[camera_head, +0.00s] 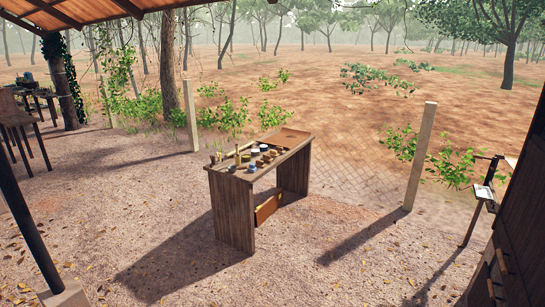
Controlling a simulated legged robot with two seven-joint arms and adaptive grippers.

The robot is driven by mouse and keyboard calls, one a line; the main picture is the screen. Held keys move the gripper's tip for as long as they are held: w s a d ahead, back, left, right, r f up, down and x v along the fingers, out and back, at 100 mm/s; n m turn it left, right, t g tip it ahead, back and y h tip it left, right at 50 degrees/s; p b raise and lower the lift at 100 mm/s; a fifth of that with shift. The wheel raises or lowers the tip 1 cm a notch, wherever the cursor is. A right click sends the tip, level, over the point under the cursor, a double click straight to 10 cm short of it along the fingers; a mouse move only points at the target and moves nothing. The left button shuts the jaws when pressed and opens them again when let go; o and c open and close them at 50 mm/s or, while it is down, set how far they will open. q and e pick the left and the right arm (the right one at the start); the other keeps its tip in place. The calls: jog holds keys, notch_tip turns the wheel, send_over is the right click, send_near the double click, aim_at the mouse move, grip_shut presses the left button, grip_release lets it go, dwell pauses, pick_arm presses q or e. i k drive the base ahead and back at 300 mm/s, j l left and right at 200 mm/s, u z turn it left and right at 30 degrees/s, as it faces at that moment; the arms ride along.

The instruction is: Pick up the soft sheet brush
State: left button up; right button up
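A wooden table (233,212) stands in the middle of the head view, some distance away. Several small items lie on its top, among them a dark round one (255,152), a blue one (252,168) and a pale upright one (238,156). They are too small to tell which, if any, is the soft sheet brush. Neither of my grippers is in view.
An open drawer or board (268,206) shows low under the tabletop. Pale posts (420,157) stand right and behind. A dark wooden cabinet (515,240) is at the right edge, a dark pole (28,235) at left. The ground before the table is clear.

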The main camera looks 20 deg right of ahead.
aim_at(274, 153)
jog(key=i+l+z, duration=0.15)
jog(key=i+z, duration=0.65)
jog(key=i+l+z, duration=0.35)
jog(key=i+z, duration=0.15)
jog(key=i, duration=0.6)
jog(key=i+j+z, duration=0.1)
jog(key=i+z, duration=0.35)
jog(key=i, duration=0.65)
jog(key=i+j+u, duration=0.1)
jog(key=i+u, duration=0.3)
jog(key=i+l+u, duration=0.1)
jog(key=i+u, duration=0.25)
jog(key=i, duration=0.2)
jog(key=i+l+u, duration=0.2)
jog(key=i+u, duration=0.2)
jog(key=i+l+u, duration=0.35)
jog(key=i, duration=0.15)
